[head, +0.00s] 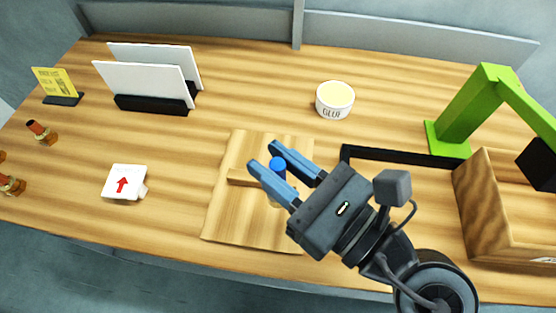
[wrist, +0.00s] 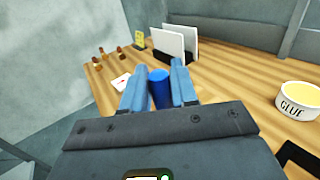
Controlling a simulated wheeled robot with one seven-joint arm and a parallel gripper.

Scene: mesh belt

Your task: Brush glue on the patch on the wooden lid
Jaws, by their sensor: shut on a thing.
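The wooden lid (head: 225,218) lies flat on the table in the middle of the head view, with a wooden bar (head: 240,178) across it. My gripper (head: 264,156) is over the lid, shut on an upright blue handle, likely the brush (head: 278,164). The blue handle also shows between my fingers in the wrist view (wrist: 159,88). The brush's lower end is mostly hidden by my gripper, so I cannot tell whether it touches the lid. I cannot make out the patch. The white glue tub (head: 334,101) stands behind the lid to the right.
A black frame edge (head: 400,157), a green stand (head: 470,110) and a wooden box (head: 500,225) stand at right. White panels in black holders (head: 150,103), a yellow sign (head: 57,82), a red-arrow block (head: 124,183) and small brown-topped pieces (head: 42,132) are at left.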

